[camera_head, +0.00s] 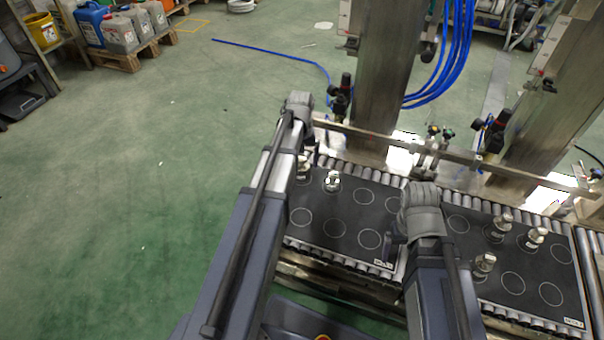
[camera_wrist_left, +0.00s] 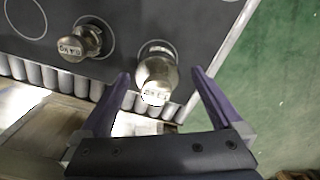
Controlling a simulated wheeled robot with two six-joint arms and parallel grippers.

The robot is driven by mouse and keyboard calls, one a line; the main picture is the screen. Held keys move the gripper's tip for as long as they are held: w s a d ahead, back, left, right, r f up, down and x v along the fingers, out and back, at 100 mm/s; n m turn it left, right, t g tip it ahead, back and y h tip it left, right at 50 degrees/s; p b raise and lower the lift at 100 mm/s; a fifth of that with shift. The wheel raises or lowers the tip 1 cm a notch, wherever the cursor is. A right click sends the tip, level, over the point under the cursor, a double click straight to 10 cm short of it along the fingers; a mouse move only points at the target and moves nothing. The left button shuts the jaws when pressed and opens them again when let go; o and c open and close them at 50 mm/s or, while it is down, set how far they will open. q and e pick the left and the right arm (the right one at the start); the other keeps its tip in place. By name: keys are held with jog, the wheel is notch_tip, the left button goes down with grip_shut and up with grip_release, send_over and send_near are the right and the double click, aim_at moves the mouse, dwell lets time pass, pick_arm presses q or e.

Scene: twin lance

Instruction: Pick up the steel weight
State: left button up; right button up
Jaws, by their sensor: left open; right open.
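Several shiny steel weights stand on two dark mats with drawn circles. On the left mat (camera_head: 330,230), one weight (camera_head: 332,181) stands clear and another weight (camera_head: 303,170) is partly hidden by my left arm. My left gripper (camera_head: 309,152) is over that mat's far left corner, mostly hidden by its arm in the head view. In the left wrist view the open left gripper (camera_wrist_left: 160,74) has a labelled steel weight (camera_wrist_left: 157,72) between its fingertips, with gaps both sides. A second weight (camera_wrist_left: 82,42) stands to the left. My right gripper (camera_head: 393,246) is largely hidden behind its arm.
The right mat (camera_head: 515,265) carries more weights (camera_head: 498,228) (camera_head: 536,237) (camera_head: 484,263). Both mats lie on a roller conveyor (camera_head: 583,255). A metal rail (camera_head: 460,155) and posts (camera_head: 380,80) stand behind it. Green floor (camera_head: 130,180) at left is mostly clear.

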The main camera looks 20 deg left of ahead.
aim_at(302, 169)
pick_arm(q)
notch_tip(302, 169, down, 4)
jog(key=b, duration=0.3)
jog(key=shift+d, duration=0.15)
pick_arm(e)
notch_tip(302, 169, down, 4)
jog(key=shift+r, duration=0.1)
pick_arm(q)
jog(key=shift+r, duration=0.1)
jog(key=shift+c, duration=0.2)
grip_shut()
jog(key=shift+r, duration=0.1)
